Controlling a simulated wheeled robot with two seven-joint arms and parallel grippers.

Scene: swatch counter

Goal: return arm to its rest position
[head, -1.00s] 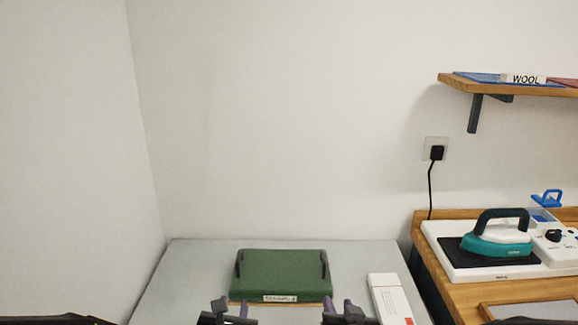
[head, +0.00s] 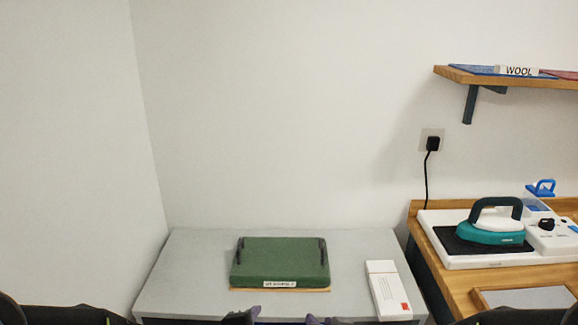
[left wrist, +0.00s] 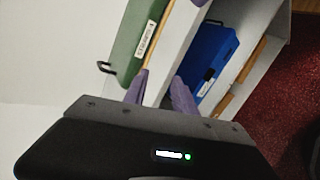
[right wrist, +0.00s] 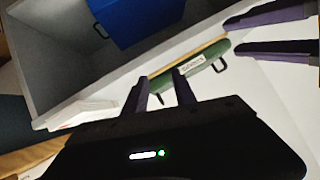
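My right gripper (head: 318,320) shows only partly at the bottom edge of the head view. In the right wrist view (right wrist: 161,80) its purple fingers are apart, with nothing between them. My left gripper (head: 240,317) is also cut off at the bottom of the head view. In the left wrist view (left wrist: 160,80) its fingers are apart and empty. Its two spread fingers also show at the upper right of the right wrist view. Both grippers are in front of the grey table (head: 190,270), apart from the green labelled case (head: 280,262) lying on it.
A white box with a red mark (head: 386,290) lies right of the case. A blue case (left wrist: 208,62) sits in the open space below the tabletop. On the right, a wooden counter (head: 440,262) holds a teal iron (head: 490,232). A wall shelf (head: 510,78) is above.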

